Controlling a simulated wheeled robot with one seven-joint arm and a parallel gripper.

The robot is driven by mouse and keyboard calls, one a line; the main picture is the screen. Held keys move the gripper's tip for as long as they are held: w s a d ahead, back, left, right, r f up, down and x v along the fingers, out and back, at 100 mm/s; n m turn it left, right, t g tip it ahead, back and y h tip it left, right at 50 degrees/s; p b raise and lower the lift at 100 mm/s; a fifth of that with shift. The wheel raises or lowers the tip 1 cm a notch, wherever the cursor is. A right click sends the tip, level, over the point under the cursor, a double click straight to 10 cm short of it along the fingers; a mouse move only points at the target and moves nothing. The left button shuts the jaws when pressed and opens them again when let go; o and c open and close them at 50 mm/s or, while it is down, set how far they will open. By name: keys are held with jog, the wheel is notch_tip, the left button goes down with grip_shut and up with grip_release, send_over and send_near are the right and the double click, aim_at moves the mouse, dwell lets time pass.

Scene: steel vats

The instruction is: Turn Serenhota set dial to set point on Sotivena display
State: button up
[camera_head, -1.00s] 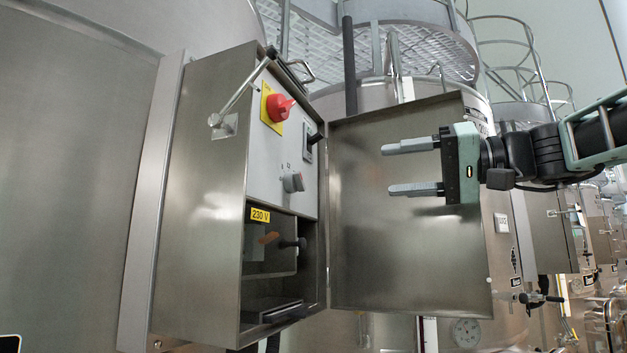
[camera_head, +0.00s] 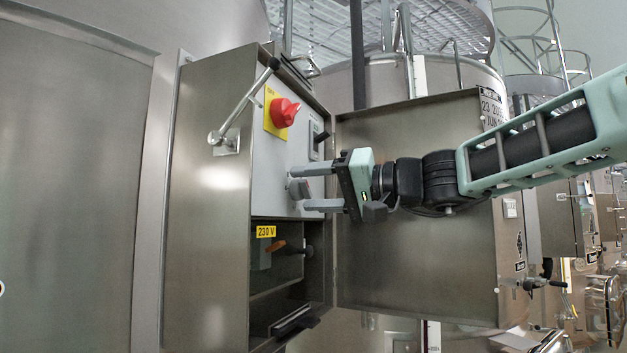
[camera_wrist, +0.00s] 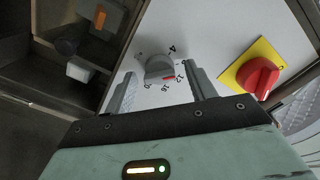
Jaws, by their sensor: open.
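The grey set dial (camera_head: 297,188) is on the light panel inside the open steel cabinet. In the wrist view the dial (camera_wrist: 158,67) has a red mark near the printed 12. Numbers 4, 16 and 20 also show around it. My gripper (camera_head: 300,188) is open, its fingers pointing at the panel. In the wrist view the gripper (camera_wrist: 161,72) has one finger on each side of the dial, with gaps visible between; contact cannot be told. A small dark display (camera_head: 315,140) is above the dial, too small to read. No name labels are legible.
A red rotary switch (camera_head: 284,113) on a yellow plate is above left of the dial. The cabinet door (camera_head: 410,270) stands open behind my arm. A lever handle (camera_head: 243,103) juts from the cabinet's side. A lower compartment with a 230 V label (camera_head: 266,231) is below.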

jog(key=c, duration=1)
jog(key=shift+f+m+b, duration=0.1)
jog(key=shift+m+b, duration=0.2)
jog(key=shift+b, duration=0.15)
jog(key=m+b, duration=0.2)
jog(key=shift+f+m+b, duration=0.1)
jog(key=shift+m+b, duration=0.25)
jog(key=shift+m, duration=0.05)
jog(key=m+b, duration=0.2)
jog(key=m, duration=0.2)
jog(key=m+b, duration=0.1)
jog(key=m, duration=0.4)
jog(key=shift+m, duration=0.4)
jog(key=m, duration=0.4)
jog(key=shift+m, duration=0.4)
